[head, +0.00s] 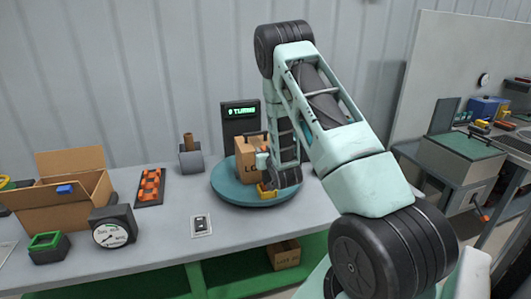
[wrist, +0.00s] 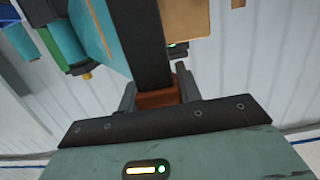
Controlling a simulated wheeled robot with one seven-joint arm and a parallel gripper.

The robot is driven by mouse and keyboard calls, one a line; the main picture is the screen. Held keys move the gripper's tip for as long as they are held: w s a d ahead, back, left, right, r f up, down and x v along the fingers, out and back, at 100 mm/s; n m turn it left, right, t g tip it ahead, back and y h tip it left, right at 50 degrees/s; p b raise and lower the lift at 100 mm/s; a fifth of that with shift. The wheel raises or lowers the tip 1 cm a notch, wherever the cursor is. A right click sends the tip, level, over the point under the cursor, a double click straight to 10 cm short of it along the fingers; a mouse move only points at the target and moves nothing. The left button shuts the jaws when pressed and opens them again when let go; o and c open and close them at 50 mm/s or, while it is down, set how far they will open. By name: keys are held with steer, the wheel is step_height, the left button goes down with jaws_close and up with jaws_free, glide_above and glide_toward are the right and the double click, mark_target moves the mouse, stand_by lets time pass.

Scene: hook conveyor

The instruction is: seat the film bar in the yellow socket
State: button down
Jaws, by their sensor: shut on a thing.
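My gripper (wrist: 157,92) is shut on a red-brown block at the near end of a long dark bar (wrist: 147,40). I take this to be the film bar; it runs up out of the wrist view. In the head view my arm hides most of the gripper and the bar, beside a cardboard box on the turntable. I cannot tell whether the bar touches the socket.
The teal turntable (head: 228,187) carries the cardboard box (head: 246,158). A dark display (head: 240,114) stands behind it. An open carton (head: 66,200), a dial gauge (head: 112,232) and an orange-patterned tray (head: 150,187) are to the left. A switch plate (head: 201,225) lies in front.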

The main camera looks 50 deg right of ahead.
steer(key=shift+f+b, duration=0.75)
steer(key=shift+r, duration=0.1)
steer(key=c, duration=0.9)
jaws_free()
steer(key=shift+s, duration=0.1)
steer(key=shift+s+a, duration=0.25)
steer(key=shift+s, duration=0.1)
steer(key=p+v, duration=0.9)
steer(key=v, duration=0.7)
steer(key=shift+s, duration=0.25)
